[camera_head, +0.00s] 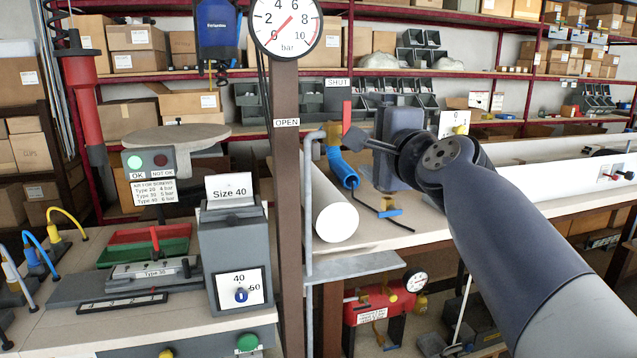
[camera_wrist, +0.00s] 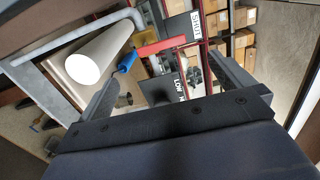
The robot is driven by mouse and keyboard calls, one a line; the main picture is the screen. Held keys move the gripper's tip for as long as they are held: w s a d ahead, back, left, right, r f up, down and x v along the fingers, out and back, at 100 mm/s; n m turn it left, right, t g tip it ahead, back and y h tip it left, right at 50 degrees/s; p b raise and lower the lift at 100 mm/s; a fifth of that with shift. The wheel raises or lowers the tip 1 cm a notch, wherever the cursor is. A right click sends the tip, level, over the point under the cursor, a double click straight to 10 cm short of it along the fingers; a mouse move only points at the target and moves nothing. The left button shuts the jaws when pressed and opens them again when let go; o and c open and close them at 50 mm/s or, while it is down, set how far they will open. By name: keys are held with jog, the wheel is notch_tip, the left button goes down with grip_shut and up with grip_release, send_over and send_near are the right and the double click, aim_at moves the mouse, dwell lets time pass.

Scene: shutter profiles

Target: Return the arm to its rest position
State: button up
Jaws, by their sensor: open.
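My gripper (camera_head: 362,146) is at the end of my arm, which reaches in from the right over the bench. In the wrist view my gripper (camera_wrist: 165,88) shows its two dark fingers spread apart, with nothing held between them. A valve with a red lever (camera_head: 347,116) stands just left of and behind my gripper. The lever points up, towards the SHUT sign (camera_head: 337,83); the OPEN sign (camera_head: 287,122) is on the brown post. In the wrist view the red lever (camera_wrist: 160,46) lies beyond the fingers, and I cannot tell the exact gap.
A brown post (camera_head: 288,220) carries a pressure gauge (camera_head: 287,22) left of the valve. A blue hose (camera_head: 343,170), a grey pipe (camera_head: 309,220) and a white tube (camera_head: 336,215) are close below. Shelves with boxes stand behind. A grey Size 40 machine (camera_head: 234,245) stands at left.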

aim_at(346, 126)
jog(key=p+x, duration=0.1)
jog(key=x, duration=0.9)
jog(key=shift+p, duration=0.3)
jog(key=shift+s+a+f+n+b, duration=0.15)
jog(key=shift+n+b, duration=0.25)
jog(key=shift+n, duration=0.3)
jog(key=n, duration=0.1)
jog(key=n+b, duration=0.1)
jog(key=n, duration=0.1)
jog(key=shift+s+a, duration=0.2)
jog(key=shift+a, duration=0.2)
jog(key=n+b, duration=0.1)
jog(key=n, duration=0.2)
jog(key=a+f+n+b, duration=0.1)
jog(key=n, duration=0.1)
jog(key=shift+s+a+b, duration=0.1)
jog(key=shift+s+b, duration=0.05)
jog(key=shift+b, duration=0.2)
jog(key=shift+a+r+n+p, duration=0.15)
jog(key=shift+r+n+p, duration=0.3)
jog(key=shift+p, duration=0.5)
jog(key=shift+w+f+p, duration=0.1)
jog(key=shift+w+p, duration=0.15)
jog(key=shift+p, duration=1.05)
